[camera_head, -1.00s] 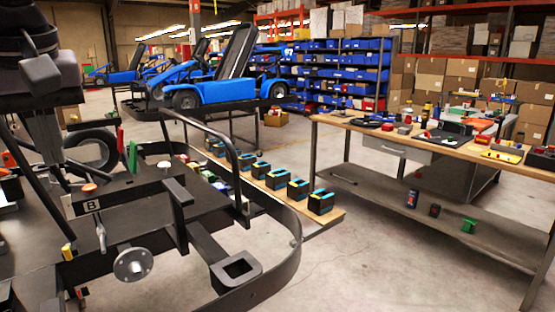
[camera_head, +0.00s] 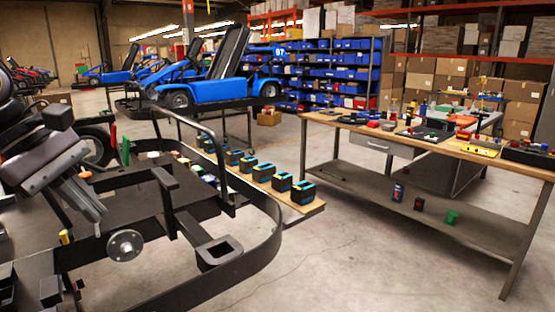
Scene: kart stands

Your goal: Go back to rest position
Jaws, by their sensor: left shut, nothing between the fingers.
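My left gripper (camera_head: 96,214) is at the left of the head view, its arm coming in from the left edge. Its fingers point down and to the right, shut with nothing between them. It shows in front of the dark kart frame (camera_head: 262,258); I cannot tell how far above the frame it is. It hides part of the frame's deck. My right gripper is out of view.
A workbench (camera_head: 480,150) with tools and parts stands at the right. A low wooden board (camera_head: 305,207) carries a row of black and blue boxes (camera_head: 303,193). A blue kart (camera_head: 222,88) sits on a stand behind. The floor (camera_head: 350,250) between frame and workbench is clear.

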